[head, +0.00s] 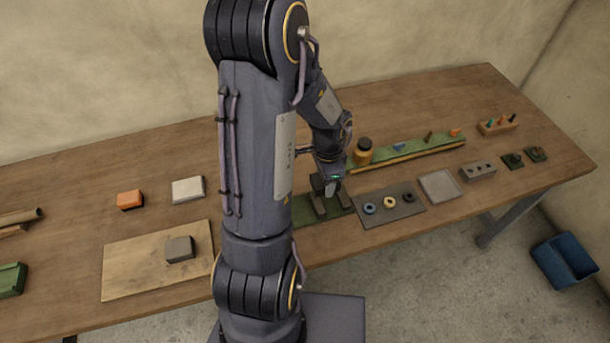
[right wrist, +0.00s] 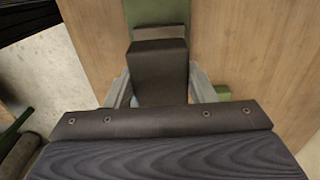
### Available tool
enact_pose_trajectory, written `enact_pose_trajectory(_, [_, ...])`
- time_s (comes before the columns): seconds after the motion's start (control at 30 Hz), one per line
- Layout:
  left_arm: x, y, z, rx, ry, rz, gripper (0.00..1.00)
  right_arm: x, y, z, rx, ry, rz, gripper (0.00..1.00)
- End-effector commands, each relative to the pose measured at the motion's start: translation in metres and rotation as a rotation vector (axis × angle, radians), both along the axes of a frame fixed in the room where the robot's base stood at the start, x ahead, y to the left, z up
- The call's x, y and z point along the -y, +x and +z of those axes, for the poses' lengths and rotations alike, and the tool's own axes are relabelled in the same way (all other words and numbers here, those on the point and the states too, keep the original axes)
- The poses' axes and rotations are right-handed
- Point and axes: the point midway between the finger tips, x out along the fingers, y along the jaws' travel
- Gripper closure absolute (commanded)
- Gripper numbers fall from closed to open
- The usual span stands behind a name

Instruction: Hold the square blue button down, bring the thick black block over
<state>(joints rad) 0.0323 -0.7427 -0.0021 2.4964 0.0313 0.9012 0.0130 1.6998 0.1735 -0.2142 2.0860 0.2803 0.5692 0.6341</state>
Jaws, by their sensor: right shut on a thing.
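My right gripper (head: 329,188) reaches down to the green strip near the table's middle. In the right wrist view its two grey fingers (right wrist: 160,92) are shut on a thick black block (right wrist: 160,72), one on each side. The green strip (right wrist: 157,11) shows beyond the block. A smaller dark part shows at the block's far end; I cannot tell whether it is part of it. A small blue piece (head: 399,147) lies on the strip to the right; I cannot tell whether it is the square blue button. My left gripper is not in view.
My right arm hides the table's middle. Left are an orange block (head: 130,200), a white block (head: 188,189) and a grey block (head: 179,249) on a wooden board (head: 130,278). Right are a dark mat with rings (head: 403,212), a jar (head: 363,152) and a grey tray (head: 440,186).

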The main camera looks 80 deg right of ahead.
Motion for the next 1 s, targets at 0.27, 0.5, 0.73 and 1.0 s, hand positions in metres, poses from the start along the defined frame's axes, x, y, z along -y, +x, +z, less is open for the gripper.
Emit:
enact_pose_trajectory(0.27, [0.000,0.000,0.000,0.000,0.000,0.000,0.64,-0.001,0.000,-0.029,0.000,0.004,0.001,0.76])
enact_pose_trajectory(0.5, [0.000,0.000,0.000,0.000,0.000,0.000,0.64,0.000,0.000,-0.045,0.000,0.001,0.002,0.76])
enact_pose_trajectory(0.73, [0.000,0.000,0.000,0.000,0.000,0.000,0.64,0.000,0.001,-0.049,0.000,0.000,0.003,0.76])
enact_pose_trajectory(1.0, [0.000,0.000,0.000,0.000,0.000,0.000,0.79,0.000,0.001,-0.049,0.000,0.000,0.003,0.76])
